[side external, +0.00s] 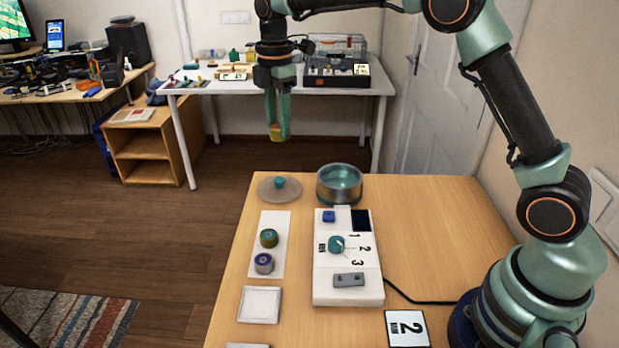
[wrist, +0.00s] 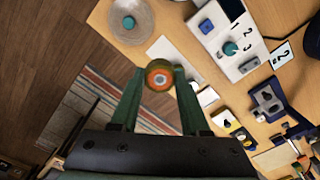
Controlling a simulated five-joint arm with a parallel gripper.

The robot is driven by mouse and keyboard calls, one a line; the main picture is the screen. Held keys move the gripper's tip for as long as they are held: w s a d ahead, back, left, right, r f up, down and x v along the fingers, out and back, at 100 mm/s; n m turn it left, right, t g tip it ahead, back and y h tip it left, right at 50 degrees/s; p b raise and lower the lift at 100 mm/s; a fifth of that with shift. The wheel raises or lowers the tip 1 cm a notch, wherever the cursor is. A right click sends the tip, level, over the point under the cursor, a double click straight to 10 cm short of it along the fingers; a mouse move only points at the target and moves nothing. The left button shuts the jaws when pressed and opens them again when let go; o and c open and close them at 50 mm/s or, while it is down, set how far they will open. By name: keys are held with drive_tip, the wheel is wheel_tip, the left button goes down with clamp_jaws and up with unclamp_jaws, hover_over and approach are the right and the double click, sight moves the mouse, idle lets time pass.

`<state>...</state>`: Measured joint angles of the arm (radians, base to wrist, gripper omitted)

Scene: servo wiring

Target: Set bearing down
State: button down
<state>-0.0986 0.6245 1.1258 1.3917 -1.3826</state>
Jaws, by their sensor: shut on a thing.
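My gripper (side external: 279,128) is high above the far left of the wooden table, pointing down. It is shut on a round bearing, which shows as a small yellow-orange patch (side external: 275,132) at the fingertips. In the wrist view the bearing (wrist: 159,75) shows its ringed face, with an orange-red centre and a green rim, between the fingers of my gripper (wrist: 160,82). A green-topped bearing (side external: 269,238) and a purple-topped bearing (side external: 263,263) stand on a long white plate (side external: 273,220).
A round lid (side external: 266,190) with a teal knob and an open metal bowl (side external: 340,173) stand at the table's back. A white switch box (side external: 348,293) with a dial is right of the plate. A white square tray (side external: 259,304) lies in front. A numbered card (side external: 407,340) lies nearby.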

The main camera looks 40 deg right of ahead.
drive_tip(key=s+d+r, duration=0.1)
drive_tip(key=s+d, duration=0.3)
drive_tip(key=d, duration=1.1)
wheel_tip(320, 180, down, 15)
drive_tip(key=shift+s+r, duration=0.15)
drive_tip(key=shift+r, duration=0.05)
drive_tip(key=shift+f, duration=2.4)
drive_tip(key=shift+f, duration=0.1)
drive_tip(key=shift+c, duration=1.9)
unclamp_jaws()
